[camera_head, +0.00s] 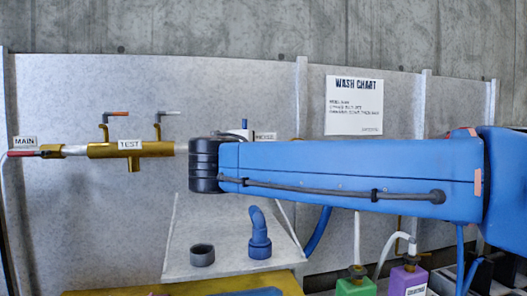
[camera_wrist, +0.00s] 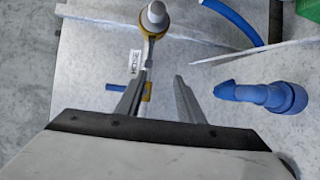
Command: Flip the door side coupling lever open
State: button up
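No lever is marked as door side, so I cannot tell which is the coupling lever. In the head view a brass TEST pipe (camera_head: 105,151) on the panel has an orange-tipped lever (camera_head: 116,114) and a grey-tipped lever (camera_head: 168,113), both pointing right. In the wrist view a blue lever (camera_wrist: 116,87) sticks out left of a brass fitting (camera_wrist: 148,91), below a white label (camera_wrist: 135,62). My gripper (camera_wrist: 161,75) is open, its left finger in front of that fitting. My arm hides it in the head view.
Green (camera_head: 356,284) and purple (camera_head: 408,281) containers stand lower right. A wash chart (camera_head: 354,105) hangs on the panel.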

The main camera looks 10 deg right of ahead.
jog(key=s+a+r+m+h, duration=0.1)
jog(key=s+a+m+h, duration=0.15)
jog(key=a, duration=0.25)
jog(key=shift+g+h, duration=0.3)
jog(key=shift+h, duration=0.05)
jog(key=x, duration=1.8)
jog(key=shift+w+a+r, duration=0.2)
jog(key=shift+a, duration=0.05)
grip_shut()
